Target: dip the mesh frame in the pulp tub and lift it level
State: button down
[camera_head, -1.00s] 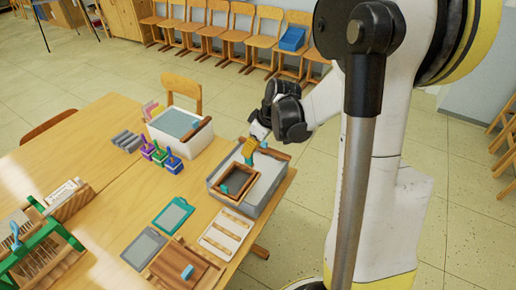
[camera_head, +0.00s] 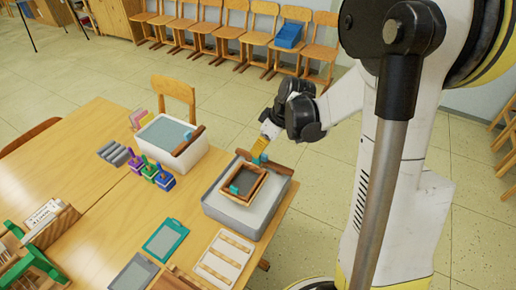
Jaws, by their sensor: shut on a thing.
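The mesh frame (camera_head: 235,195) is a small rectangle with a brown wooden rim, a dark inside and teal bits at its edge. The pulp tub (camera_head: 225,217) is a grey box of pale pulp at the table's right edge. The frame is over the tub, roughly flat. I cannot tell how far it is above the pulp, or whether it touches it.
A white tub (camera_head: 165,162) stands behind on the table. Coloured stamps (camera_head: 150,170), grey rolls (camera_head: 113,153), a teal-framed screen (camera_head: 166,240) and a slatted white rack (camera_head: 225,258) lie around. A wooden chair (camera_head: 174,95) stands behind the table.

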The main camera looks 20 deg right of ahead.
aim_at(261, 163)
jog(key=shift+f+b, duration=3.55)
jog(key=shift+f, duration=1)
jog(key=shift+r, duration=0.2)
jog(key=shift+r+p, duration=2.6)
jog(key=shift+r, duration=0.75)
jog(key=shift+r+p, duration=1.9)
jog(key=shift+r, duration=0.65)
